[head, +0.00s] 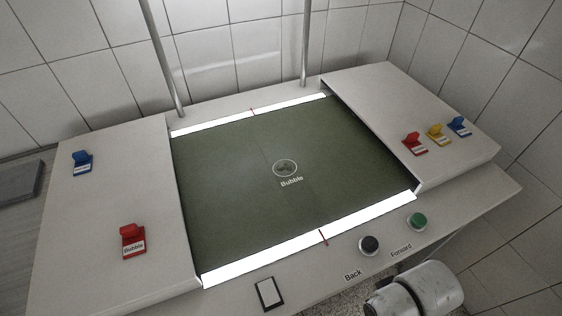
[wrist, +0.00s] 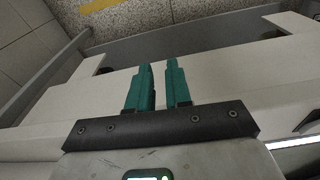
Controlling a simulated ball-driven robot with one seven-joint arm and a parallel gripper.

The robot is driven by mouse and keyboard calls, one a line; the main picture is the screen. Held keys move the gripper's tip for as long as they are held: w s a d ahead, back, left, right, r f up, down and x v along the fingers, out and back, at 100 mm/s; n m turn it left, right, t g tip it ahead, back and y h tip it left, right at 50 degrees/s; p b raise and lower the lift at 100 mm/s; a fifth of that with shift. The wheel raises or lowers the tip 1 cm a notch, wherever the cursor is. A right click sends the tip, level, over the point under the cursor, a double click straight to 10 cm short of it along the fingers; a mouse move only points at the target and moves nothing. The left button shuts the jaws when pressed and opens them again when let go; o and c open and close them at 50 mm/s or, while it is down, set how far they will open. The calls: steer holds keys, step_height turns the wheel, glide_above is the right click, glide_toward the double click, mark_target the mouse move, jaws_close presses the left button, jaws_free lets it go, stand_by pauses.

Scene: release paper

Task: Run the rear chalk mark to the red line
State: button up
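A dark green surface (head: 230,200) lies between two pale side panels. A bright white strip borders its rear edge (head: 210,121) and another its front edge (head: 270,256). A small red line (head: 323,237) crosses the front strip; another red line (head: 252,111) stands at the rear strip. I cannot make out a distinct chalk mark on the green; only a faint seam shows. A black Back button (head: 369,246) and a green Forward button (head: 418,221) sit on the front ledge. My gripper (wrist: 159,66) shows teal fingers apart, with nothing between them, over a pale panel.
A round emblem labelled Bubble (head: 284,168) is mid-surface. Red (head: 133,241) and blue (head: 82,162) clips stand on the left panel; red (head: 414,143), yellow (head: 437,134) and blue (head: 459,126) clips on the right. Two metal posts rise behind. My arm shows at lower right.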

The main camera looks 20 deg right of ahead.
jaws_close()
stand_by(1.3)
